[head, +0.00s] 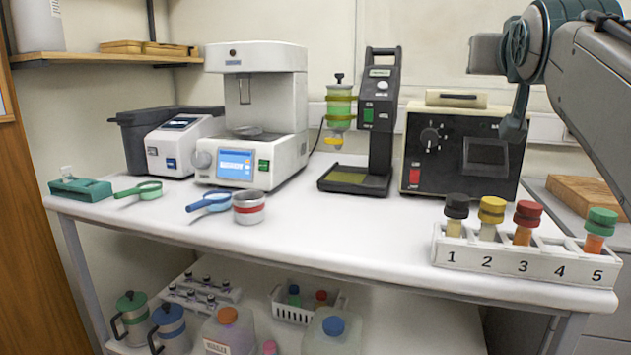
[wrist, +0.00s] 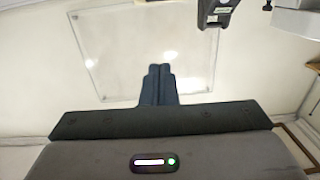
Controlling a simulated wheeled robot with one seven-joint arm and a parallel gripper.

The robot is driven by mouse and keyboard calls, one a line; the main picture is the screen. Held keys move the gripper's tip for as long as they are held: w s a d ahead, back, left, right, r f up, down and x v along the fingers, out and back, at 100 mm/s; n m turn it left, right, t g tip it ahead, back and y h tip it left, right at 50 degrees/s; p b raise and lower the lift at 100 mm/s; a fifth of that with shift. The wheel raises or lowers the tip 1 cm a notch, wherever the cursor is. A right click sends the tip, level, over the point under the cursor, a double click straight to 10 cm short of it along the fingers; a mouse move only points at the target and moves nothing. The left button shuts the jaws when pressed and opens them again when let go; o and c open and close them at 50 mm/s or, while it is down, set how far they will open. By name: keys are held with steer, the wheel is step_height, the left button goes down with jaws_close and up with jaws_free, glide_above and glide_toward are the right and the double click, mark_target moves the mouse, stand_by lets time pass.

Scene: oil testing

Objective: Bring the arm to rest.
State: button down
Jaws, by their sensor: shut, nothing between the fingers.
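My arm (head: 590,85) reaches in from the upper right of the head view, raised above the right end of the bench. It is bent, and dark parts near its end hang in front of the black tester box. My gripper (wrist: 160,70) shows clearly in the wrist view. Its two dark fingers lie together, shut, with nothing between them. They point at the pale wall, where a clear panel (wrist: 120,40) hangs. My gripper touches nothing that I can see.
Below the arm stands a white numbered rack (head: 470,258) with several capped vials. The black tester box (head: 412,165) and a wooden block (head: 590,192) are close by. A white analyser (head: 270,85) and a black stand (head: 382,125) are further left. The bench's front middle is clear.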

steer(key=s+a+f+n+g+y+p, duration=0.1)
steer(key=s+a+f+g+y+p, duration=0.1)
steer(key=a+f+g+p, duration=0.35)
steer(key=s+a+f+n+g+y+p, duration=0.1)
steer(key=s+a+f+g+y+p, duration=0.1)
steer(key=f+p, duration=0.65)
steer(key=s+a+f+g+p, duration=0.2)
steer(key=s+f+g+p, duration=0.1)
steer(key=s+p, duration=0.3)
steer(key=s+a+f+n+g+p, duration=0.1)
steer(key=s+a+f+g+p, duration=0.1)
steer(key=s+p, duration=0.4)
step_height(320, 180, down, 3)
steer(key=shift+s+a+r+g+y+p, duration=0.1)
steer(key=shift+s+a+g+y+p, duration=0.25)
steer(key=shift+s+g, duration=0.65)
steer(key=shift+s+d, duration=0.1)
